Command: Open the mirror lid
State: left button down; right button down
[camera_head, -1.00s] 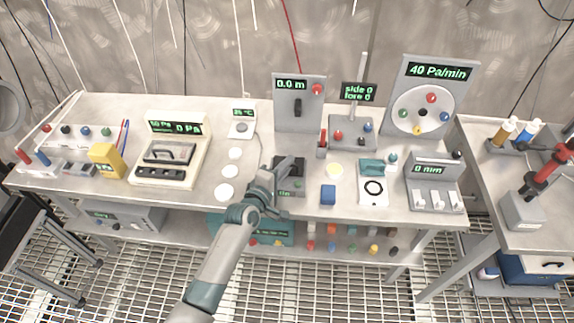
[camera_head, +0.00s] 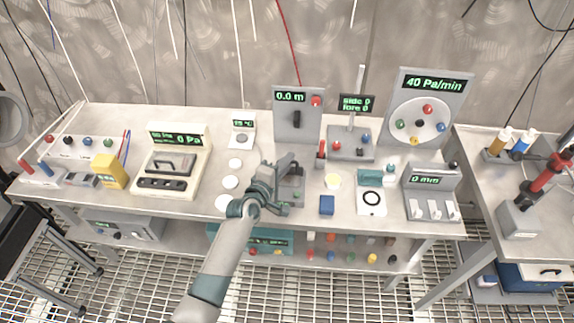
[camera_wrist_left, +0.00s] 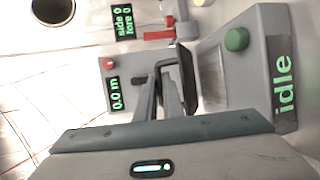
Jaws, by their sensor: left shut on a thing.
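The device with the lid is a grey box (camera_wrist_left: 228,75) with a round green button (camera_wrist_left: 237,39) and a display reading "idle" in the left wrist view. In the head view the box (camera_head: 294,190) stands mid-table, partly hidden by my gripper. A dark, thin lid (camera_wrist_left: 187,72) stands raised at the box's edge in the left wrist view. The lid's exact angle and hinge are hard to tell. My right gripper is not in view.
Behind the box stands a panel reading "0.0 m" (camera_head: 298,115). A blue block (camera_head: 326,205) and a white plate with a black ring (camera_head: 371,201) lie to the right. White discs (camera_head: 231,182) lie on the left. A cream pressure device (camera_head: 171,165) stands farther left.

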pick_arm(q)
jog(key=shift+w+r, duration=0.1)
jog(key=shift+w, duration=0.1)
dwell(0.3)
jog(key=c, duration=2.2)
grip_release()
jog(key=shift+s, duration=0.15)
jog(key=shift+b+v, duration=1.6)
jog(key=shift+v, duration=7)
